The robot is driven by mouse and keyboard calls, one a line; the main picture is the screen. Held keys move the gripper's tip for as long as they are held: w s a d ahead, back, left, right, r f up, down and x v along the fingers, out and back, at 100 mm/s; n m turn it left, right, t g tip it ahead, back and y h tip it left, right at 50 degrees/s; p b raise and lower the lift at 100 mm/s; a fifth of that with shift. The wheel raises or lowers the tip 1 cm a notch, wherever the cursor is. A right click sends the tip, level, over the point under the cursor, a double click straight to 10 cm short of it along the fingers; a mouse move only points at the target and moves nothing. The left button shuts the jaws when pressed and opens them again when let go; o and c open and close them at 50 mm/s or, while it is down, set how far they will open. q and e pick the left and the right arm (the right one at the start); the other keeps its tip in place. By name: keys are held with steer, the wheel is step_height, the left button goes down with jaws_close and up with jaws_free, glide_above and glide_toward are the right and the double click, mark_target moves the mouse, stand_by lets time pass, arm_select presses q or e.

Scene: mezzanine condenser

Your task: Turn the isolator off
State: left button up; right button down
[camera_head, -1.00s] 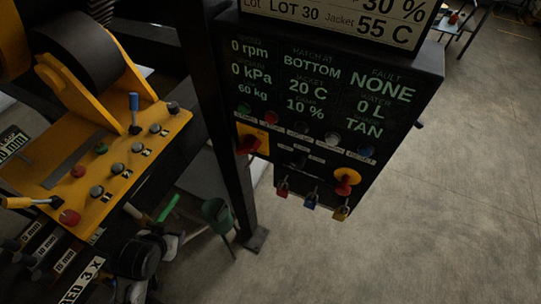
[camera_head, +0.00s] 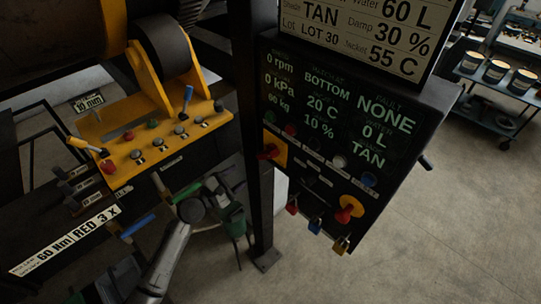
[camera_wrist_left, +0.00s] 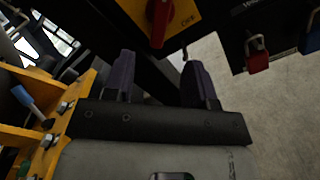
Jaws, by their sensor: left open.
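The isolator is a red rotary handle (camera_head: 267,152) on a yellow plate at the left edge of the dark control panel (camera_head: 398,150). In the left wrist view the handle (camera_wrist_left: 160,22) stands near the top, upright in the picture, with OFF lettered to its right on the yellow plate (camera_wrist_left: 183,14). My left gripper (camera_head: 236,178) is left of and below the isolator in the head view; its fingers are dark and hard to make out there. In the left wrist view the gripper (camera_wrist_left: 158,68) is open and empty, with the handle beyond its fingertips. My right gripper is not in view.
A red knob on a yellow disc (camera_head: 349,208) and red, blue and yellow padlocks (camera_head: 315,225) are at the panel's lower edge. A yellow console (camera_head: 150,150) with levers and buttons stands left, past a dark post (camera_head: 259,200). Open floor lies right.

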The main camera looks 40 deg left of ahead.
mark_target(265, 157)
arm_select(q)
steer(key=w, duration=0.4)
steer(key=w+d, duration=0.1)
steer(key=w, duration=0.4)
steer(key=w+d+p, duration=0.1)
steer(key=w, duration=0.3)
steer(key=shift+w, duration=0.35)
steer(key=c, duration=0.9)
